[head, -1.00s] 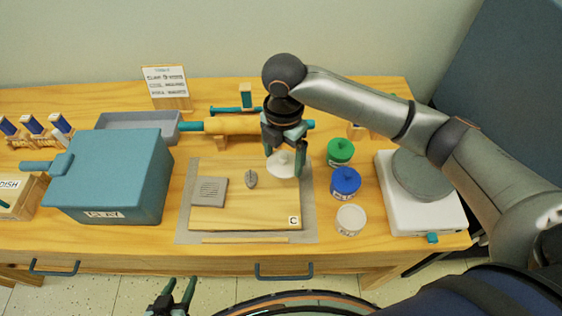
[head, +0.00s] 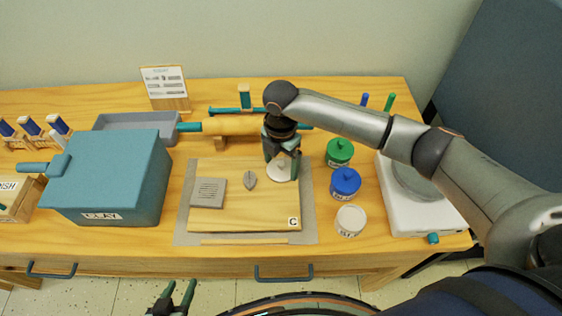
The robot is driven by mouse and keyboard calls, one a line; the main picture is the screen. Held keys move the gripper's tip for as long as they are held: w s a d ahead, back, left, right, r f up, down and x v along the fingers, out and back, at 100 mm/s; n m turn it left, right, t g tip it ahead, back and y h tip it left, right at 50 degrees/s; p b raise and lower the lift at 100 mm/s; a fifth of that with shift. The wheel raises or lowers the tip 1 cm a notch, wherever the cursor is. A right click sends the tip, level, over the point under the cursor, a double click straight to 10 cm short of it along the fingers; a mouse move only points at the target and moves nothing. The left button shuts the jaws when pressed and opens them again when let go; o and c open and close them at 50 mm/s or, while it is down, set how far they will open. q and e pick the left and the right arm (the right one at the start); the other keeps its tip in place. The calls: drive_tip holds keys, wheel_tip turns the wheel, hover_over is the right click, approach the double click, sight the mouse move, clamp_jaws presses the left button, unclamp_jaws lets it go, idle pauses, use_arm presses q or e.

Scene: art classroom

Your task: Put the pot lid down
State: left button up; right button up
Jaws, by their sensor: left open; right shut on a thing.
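The pot lid (head: 279,173) is a pale, round disc at the upper right part of the wooden board (head: 245,215). My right gripper (head: 282,160) is shut on its top from above and covers part of it. The lid looks level and very close to the board; I cannot tell whether it touches. A pale pot (head: 350,221) without a coloured lid stands right of the board. My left gripper (head: 178,294) is open and empty at the bottom, in front of the table.
A blue-grey box (head: 110,180) is left, a white wheel base (head: 410,215) right.

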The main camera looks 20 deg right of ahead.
sight(281, 163)
drive_tip(key=shift+f, duration=0.15)
drive_tip(key=o, duration=1)
wheel_tip(281, 163, up, 12)
drive_tip(key=shift+r, duration=0.2)
drive_tip(key=shift+s+f, duration=0.1)
